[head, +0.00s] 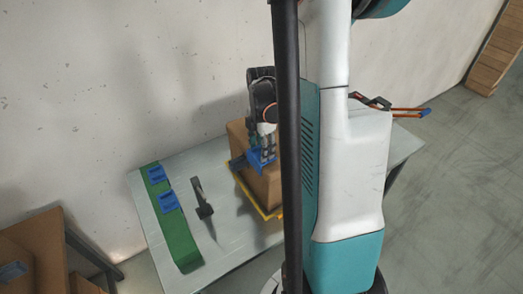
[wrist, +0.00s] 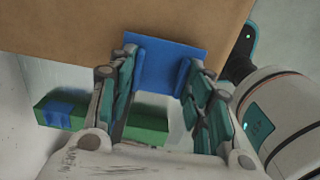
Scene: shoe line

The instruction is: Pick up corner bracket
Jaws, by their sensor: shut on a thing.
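My gripper (head: 262,142) is shut on a blue corner bracket (head: 260,159). In the wrist view the bracket (wrist: 160,62) sits between the two fingers of my gripper (wrist: 155,75), its flat plate facing the camera. It is beside the brown cardboard box (head: 265,185), and the box (wrist: 85,25) fills the upper part of the wrist view. I cannot tell whether bracket and box touch. More blue brackets (head: 169,201) (head: 156,174) rest on a green strip (head: 186,246) on the table's left side.
The box stands on a yellow-edged base (head: 243,187) on the grey table (head: 225,235). A dark upright tool or stand (head: 203,205) is between strip and box. A brown surface with a blue piece (head: 12,271) is at lower left. The wall is close behind the table.

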